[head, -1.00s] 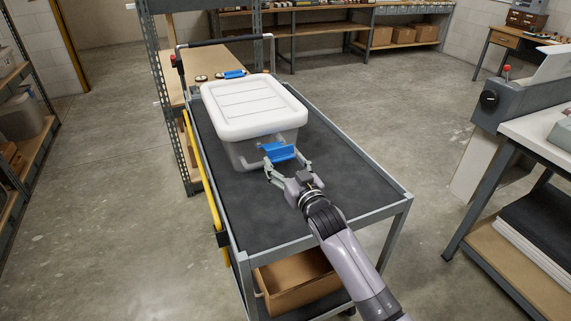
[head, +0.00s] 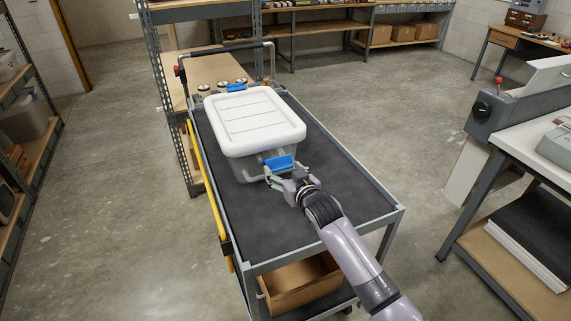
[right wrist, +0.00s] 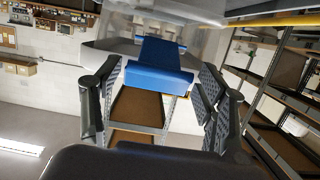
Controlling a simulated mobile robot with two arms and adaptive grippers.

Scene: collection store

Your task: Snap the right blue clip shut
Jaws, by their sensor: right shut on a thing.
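A grey tub (head: 243,165) with a white lid (head: 254,118) stands on the black top of a cart. A blue clip (head: 279,161) hangs at the tub's near side, just below the lid's rim, tilted outward. A second blue clip (head: 236,87) shows at the far side. My right gripper (head: 279,174) is at the near clip, shut on it. In the right wrist view the blue clip (right wrist: 158,78) lies between the two fingers of the gripper (right wrist: 157,88), close under the lid. The fingers partly hide the clip's sides. My left gripper is not in view.
The cart top (head: 340,190) is clear around the tub. A yellow rail (head: 208,195) runs along its left side. An open cardboard box (head: 298,284) sits on the lower shelf. A white-topped bench (head: 530,135) stands at the right.

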